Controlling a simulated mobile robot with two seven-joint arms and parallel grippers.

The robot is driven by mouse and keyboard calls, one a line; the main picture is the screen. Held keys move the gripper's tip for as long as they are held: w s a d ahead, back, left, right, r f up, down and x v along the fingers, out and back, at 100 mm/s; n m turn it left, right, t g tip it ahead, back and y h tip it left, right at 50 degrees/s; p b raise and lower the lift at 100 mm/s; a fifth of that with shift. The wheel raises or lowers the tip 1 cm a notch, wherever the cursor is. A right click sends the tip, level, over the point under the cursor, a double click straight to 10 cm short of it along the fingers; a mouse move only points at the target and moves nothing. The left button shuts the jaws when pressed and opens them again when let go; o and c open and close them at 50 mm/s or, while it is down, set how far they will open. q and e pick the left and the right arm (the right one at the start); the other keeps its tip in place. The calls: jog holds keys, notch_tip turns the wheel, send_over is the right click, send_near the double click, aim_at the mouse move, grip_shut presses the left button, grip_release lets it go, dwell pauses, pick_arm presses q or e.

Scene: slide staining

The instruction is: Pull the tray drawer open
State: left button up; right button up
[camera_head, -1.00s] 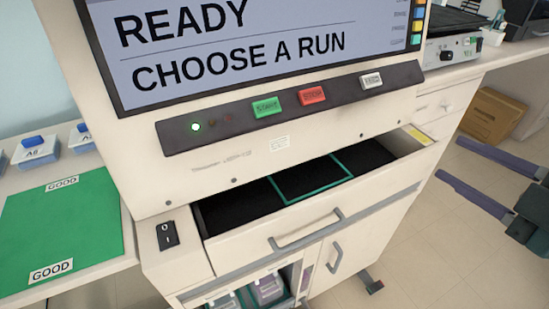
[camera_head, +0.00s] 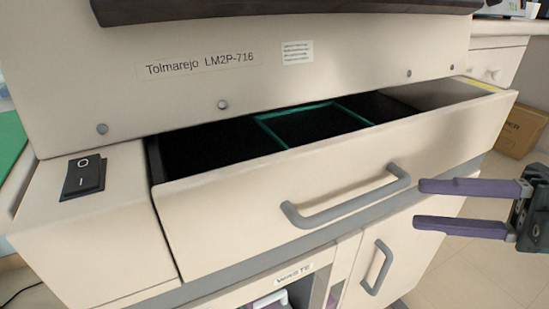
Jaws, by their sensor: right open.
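The tray drawer (camera_head: 330,185) of the cream machine stands partly open. Its inside is dark, with a green rectangular frame (camera_head: 262,127) in the middle. A grey bar handle (camera_head: 345,202) runs across the drawer front. My right gripper (camera_head: 418,204) is open and empty, its two purple fingers pointing left, one above the other. In the picture the fingertips lie just right of the handle's right end. I cannot tell how far apart they are in depth. My left gripper is not in view.
A power switch (camera_head: 84,177) is on the machine's left ledge. Below the drawer is a cabinet door with its own handle (camera_head: 377,267), beside a waste bay (camera_head: 293,275). A cardboard box (camera_head: 522,132) is at the right. Floor shows at the lower right.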

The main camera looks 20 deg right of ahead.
aim_at(373, 200)
jog(key=b+x, duration=0.1)
jog(key=x, duration=0.7)
jog(key=shift+w+a, duration=0.25)
jog(key=shift+a, duration=0.05)
grip_shut()
dwell(1.0)
